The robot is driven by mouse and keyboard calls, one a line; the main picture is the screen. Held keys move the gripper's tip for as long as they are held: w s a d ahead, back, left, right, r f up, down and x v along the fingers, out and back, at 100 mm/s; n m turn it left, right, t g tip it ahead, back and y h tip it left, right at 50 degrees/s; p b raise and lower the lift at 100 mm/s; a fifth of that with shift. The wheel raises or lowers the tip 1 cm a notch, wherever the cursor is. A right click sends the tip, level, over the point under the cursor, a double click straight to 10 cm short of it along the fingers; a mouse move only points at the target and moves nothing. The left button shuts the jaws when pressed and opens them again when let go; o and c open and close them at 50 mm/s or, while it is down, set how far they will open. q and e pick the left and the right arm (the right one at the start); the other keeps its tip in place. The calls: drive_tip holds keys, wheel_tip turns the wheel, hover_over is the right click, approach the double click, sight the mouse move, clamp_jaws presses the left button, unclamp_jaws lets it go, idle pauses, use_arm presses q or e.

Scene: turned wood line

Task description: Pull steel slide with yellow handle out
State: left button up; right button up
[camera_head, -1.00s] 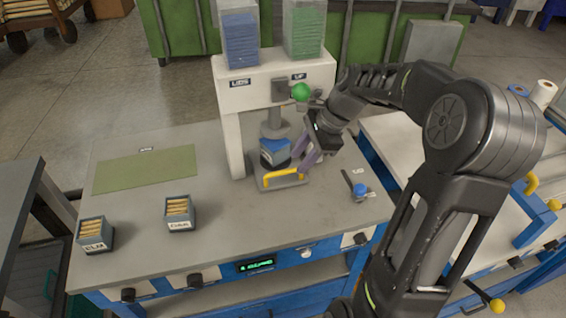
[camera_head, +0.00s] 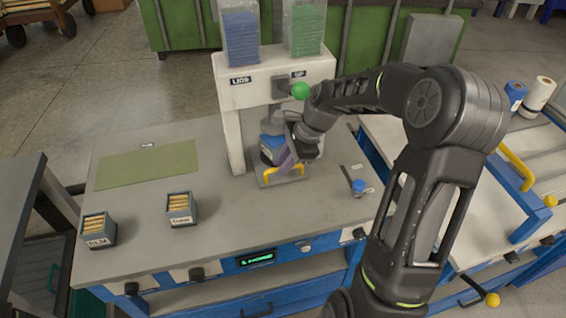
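The steel slide (camera_head: 263,183) lies at the foot of the white press frame, with its yellow handle (camera_head: 270,174) at the front edge. A dark container with a blue top (camera_head: 268,150) stands on the slide under the press. My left gripper is not in view.
The press (camera_head: 233,125) carries a blue stack and a green stack in clear hoppers. A green knob (camera_head: 300,91) sits close to my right wrist. Two small boxes (camera_head: 181,209) and a green mat (camera_head: 148,167) are on the left. The bench in front of the slide is clear.

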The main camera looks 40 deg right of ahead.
clamp_jaws()
idle(1.0)
